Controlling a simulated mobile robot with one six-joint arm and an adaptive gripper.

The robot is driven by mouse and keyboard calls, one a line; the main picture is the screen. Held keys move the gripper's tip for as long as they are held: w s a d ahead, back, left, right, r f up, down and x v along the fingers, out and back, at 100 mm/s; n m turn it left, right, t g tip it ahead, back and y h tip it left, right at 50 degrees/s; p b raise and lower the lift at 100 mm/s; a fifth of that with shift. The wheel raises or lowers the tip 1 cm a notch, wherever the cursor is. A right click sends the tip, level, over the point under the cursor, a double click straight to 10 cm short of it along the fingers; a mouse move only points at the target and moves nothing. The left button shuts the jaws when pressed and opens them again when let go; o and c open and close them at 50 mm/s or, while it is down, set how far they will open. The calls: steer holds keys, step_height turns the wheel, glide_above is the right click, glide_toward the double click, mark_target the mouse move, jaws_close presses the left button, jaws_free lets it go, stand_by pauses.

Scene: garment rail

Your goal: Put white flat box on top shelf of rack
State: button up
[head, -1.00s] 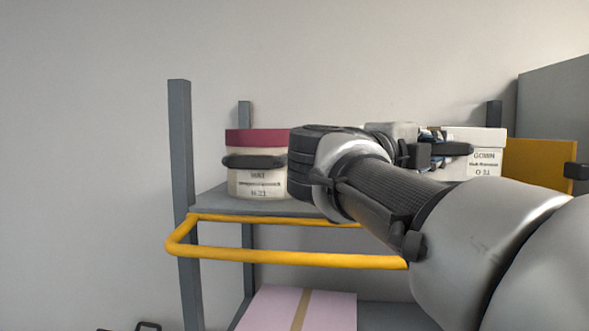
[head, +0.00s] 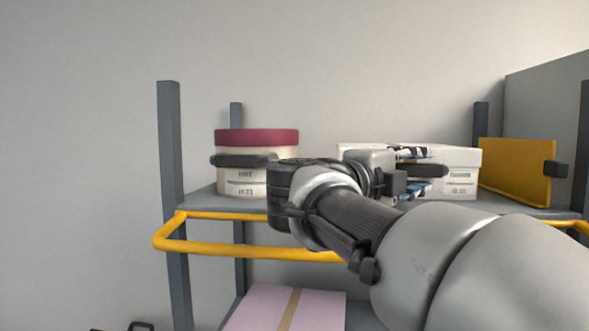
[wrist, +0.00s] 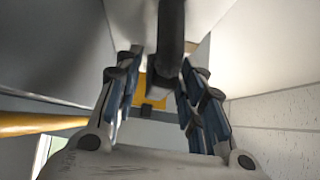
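The white flat box (head: 460,157) is on the right part of the rack's top shelf (head: 480,206); its base appears to rest there, partly hidden by my arm. A label and a dark handle (head: 432,170) are on its front. My gripper (head: 414,170) is at the handle, with one finger above it and one below. In the wrist view, the dark handle (wrist: 171,35) runs between the spread fingers of my gripper (wrist: 168,65), with gaps on both sides.
A round cream box with a crimson lid (head: 256,138) stands left on the top shelf. A yellow panel (head: 515,170) stands right of the white box. A yellow rail (head: 240,249) juts out in front. A pink box (head: 318,312) lies on the shelf below.

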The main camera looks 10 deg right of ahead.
steer(key=shift+a, duration=0.2)
steer(key=shift+d+r, duration=0.15)
steer(key=b+v, duration=0.2)
steer(key=v, duration=1)
